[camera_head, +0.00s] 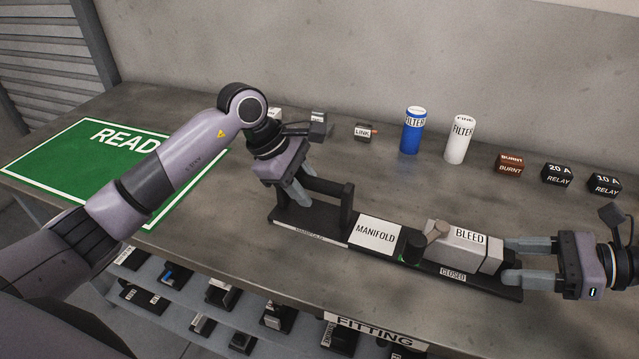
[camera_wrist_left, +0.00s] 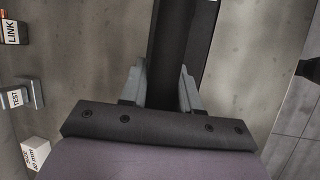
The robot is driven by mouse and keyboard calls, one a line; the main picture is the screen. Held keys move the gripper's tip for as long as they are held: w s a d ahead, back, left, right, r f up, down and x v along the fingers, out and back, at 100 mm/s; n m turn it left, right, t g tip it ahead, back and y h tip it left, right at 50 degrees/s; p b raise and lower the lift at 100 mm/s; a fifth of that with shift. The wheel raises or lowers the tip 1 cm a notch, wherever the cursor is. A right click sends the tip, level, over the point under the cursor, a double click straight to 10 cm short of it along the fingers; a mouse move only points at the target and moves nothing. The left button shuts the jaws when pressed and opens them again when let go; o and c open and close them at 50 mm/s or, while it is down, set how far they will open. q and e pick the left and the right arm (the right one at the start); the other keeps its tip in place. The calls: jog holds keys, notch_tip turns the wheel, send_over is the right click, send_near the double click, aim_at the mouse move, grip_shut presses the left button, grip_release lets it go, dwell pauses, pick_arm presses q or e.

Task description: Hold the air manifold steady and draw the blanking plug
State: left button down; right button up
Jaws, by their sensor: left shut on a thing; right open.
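The air manifold (camera_head: 376,233) is a long black base on the bench with a white MANIFOLD label, a dark raised handle at its left and a grey BLEED block (camera_head: 462,247) at its right. My left gripper (camera_head: 302,194) is shut on the handle's dark bar, which also shows between the fingers in the left wrist view (camera_wrist_left: 172,45). My right gripper (camera_head: 506,260) is open at the right end of the BLEED block, its fingers pointing left on either side of that end. The blanking plug cannot be clearly made out; the right fingers partly cover that end.
A green mat (camera_head: 85,165) lies at the left. Behind stand a LINK block (camera_head: 365,132), a blue filter (camera_head: 413,132), a white filter (camera_head: 459,140), a brown burnt relay (camera_head: 510,164) and two black relays. A shelf below the front edge holds several parts.

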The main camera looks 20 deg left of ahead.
dwell(0.8)
grip_shut()
jog(key=shift+d, duration=0.15)
jog(key=shift+s+d, duration=0.1)
jog(key=shift+d, duration=2.75)
